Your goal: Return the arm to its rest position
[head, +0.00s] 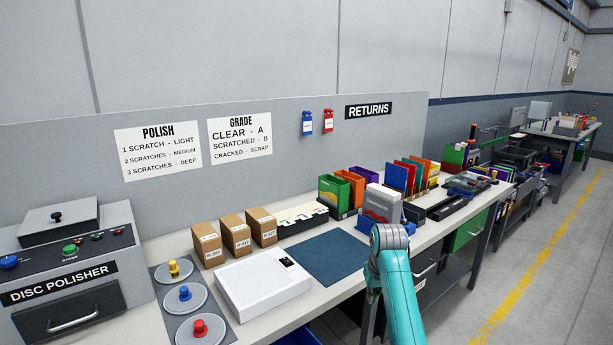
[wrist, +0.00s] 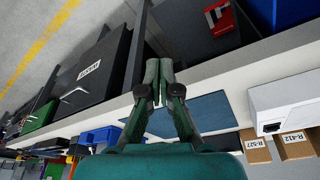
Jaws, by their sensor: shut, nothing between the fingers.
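My teal arm (head: 395,285) rises from the bottom of the head view, with a grey joint (head: 390,237) at its top, in front of the workbench's front edge. My gripper's fingers do not show clearly in the head view. In the wrist view my gripper (wrist: 158,65) has its dark green fingers together, shut and empty. Behind the fingers lie the blue mat (wrist: 190,112) and the pale bench edge (wrist: 236,58). No object is held.
The workbench carries a blue mat (head: 328,257), a white box-like device (head: 262,285), cardboard boxes (head: 237,236), coloured cases (head: 340,193) and a white-and-red box (head: 382,204). A disc polisher (head: 70,262) stands at left. The floor (head: 520,270) at right is clear.

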